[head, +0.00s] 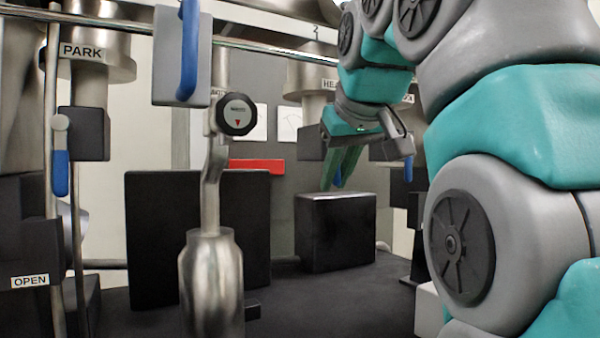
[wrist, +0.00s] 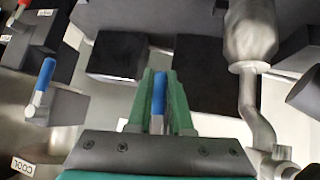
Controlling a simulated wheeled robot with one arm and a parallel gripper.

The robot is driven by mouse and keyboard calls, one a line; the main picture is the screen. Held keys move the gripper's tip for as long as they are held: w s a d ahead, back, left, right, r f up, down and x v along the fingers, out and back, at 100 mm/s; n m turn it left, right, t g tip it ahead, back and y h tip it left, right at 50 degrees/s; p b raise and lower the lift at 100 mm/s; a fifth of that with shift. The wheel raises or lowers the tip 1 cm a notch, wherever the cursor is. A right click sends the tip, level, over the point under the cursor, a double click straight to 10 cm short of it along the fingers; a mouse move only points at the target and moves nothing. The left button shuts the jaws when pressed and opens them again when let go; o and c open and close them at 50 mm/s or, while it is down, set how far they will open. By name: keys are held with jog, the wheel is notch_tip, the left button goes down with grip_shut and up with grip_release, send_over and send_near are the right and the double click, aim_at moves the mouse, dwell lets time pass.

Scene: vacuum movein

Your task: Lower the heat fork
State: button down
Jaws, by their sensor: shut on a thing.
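My gripper (head: 336,180), with green fingers, points down below a partly hidden label (head: 330,85) reading "HEA". In the wrist view my gripper (wrist: 159,80) is shut on a blue handle (wrist: 158,95), which lies lengthwise between the two fingers. The tip of this blue handle (head: 338,179) also shows beside the fingertips in the head view. The handle's position under the label fits the heat fork. The rest of the fork is hidden behind my wrist and fingers.
A black block (head: 336,232) stands below my gripper. Another blue handle (head: 408,167) hangs to the right. A blue-handled lever (wrist: 45,75) near a "COOL" label shows in the wrist view.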

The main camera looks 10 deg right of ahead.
jog(key=shift+s+a+f+y, duration=0.1)
jog(key=shift+a+f+y, duration=0.1)
jog(key=shift+a+y, duration=0.1)
dwell(0.4)
jog(key=c, duration=0.8)
grip_release()
jog(key=shift+c, duration=0.2)
jog(key=shift+d, duration=0.1)
jog(key=shift+r, duration=0.1)
